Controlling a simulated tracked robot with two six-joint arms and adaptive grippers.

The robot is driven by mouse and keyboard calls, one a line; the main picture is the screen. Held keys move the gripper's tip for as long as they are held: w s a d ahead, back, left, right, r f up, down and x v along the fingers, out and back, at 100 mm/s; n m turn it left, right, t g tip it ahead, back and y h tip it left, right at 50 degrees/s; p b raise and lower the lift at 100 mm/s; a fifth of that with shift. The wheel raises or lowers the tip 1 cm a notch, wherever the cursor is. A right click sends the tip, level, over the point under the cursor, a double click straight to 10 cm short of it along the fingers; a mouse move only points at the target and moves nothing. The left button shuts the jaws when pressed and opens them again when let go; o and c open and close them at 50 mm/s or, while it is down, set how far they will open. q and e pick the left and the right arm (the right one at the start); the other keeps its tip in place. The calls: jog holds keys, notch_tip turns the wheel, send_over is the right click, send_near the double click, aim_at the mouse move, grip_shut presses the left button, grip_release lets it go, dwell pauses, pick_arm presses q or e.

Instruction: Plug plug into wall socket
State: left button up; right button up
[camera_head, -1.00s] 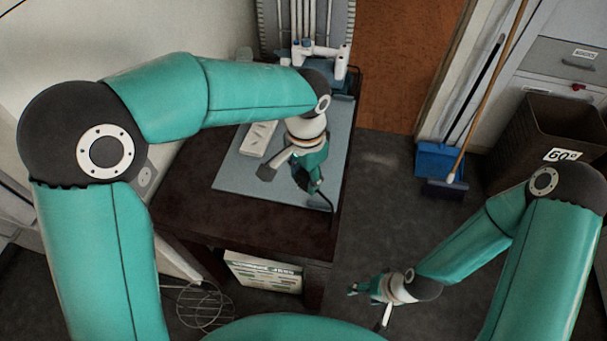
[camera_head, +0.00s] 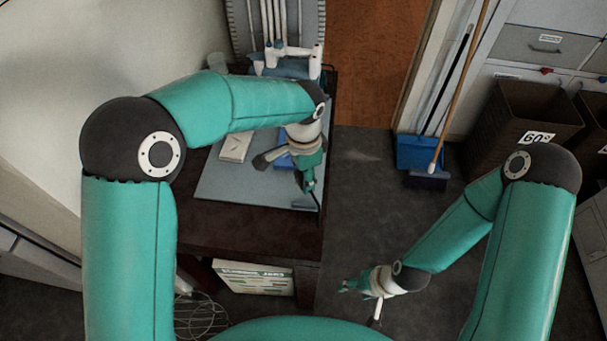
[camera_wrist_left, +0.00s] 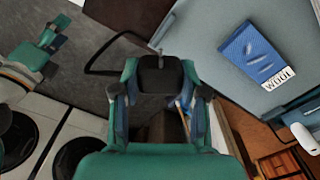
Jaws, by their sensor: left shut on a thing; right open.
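My left gripper (camera_head: 308,184) is over the front right part of the table. In the left wrist view, my left gripper (camera_wrist_left: 160,88) is shut on a black plug (camera_wrist_left: 160,75), whose black cable (camera_wrist_left: 103,71) loops off to the left. The cable (camera_head: 319,202) also shows beside the gripper in the head view. My right gripper (camera_head: 354,287) is open and low over the floor; it also shows in the left wrist view (camera_wrist_left: 50,40). No wall socket can be made out now; my left arm covers part of the wall.
A grey mat (camera_head: 222,187) covers much of the dark table (camera_head: 235,236). A white flat item (camera_head: 236,146) and a blue box (camera_wrist_left: 258,54) lie on it. White pipe-like parts (camera_head: 290,55) stand at the back.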

pick_arm(q)
jog(key=s+a+r+n, duration=0.5)
jog(key=a+r+n, duration=0.2)
jog(key=r, duration=0.2)
jog(key=shift+s+r+n, duration=0.3)
jog(key=shift+s+n, duration=0.05)
jog(key=shift+n, duration=0.05)
jog(key=shift+d, duration=0.1)
jog(key=w+d+n, duration=0.4)
jog(key=w+d, duration=0.3)
jog(key=d, duration=0.1)
jog(key=shift+w+d+n, duration=0.3)
jog(key=shift+w+d, duration=0.05)
jog(key=shift+w, duration=0.05)
jog(key=s+a+f+m, duration=0.1)
jog(key=a+f+m, duration=0.1)
jog(key=f+m, duration=0.3)
jog(key=s+a+f+m, duration=0.2)
jog(key=f+m, duration=0.2)
jog(key=m, duration=0.8)
jog(key=shift+a+f, duration=0.2)
jog(key=shift+f, duration=0.2)
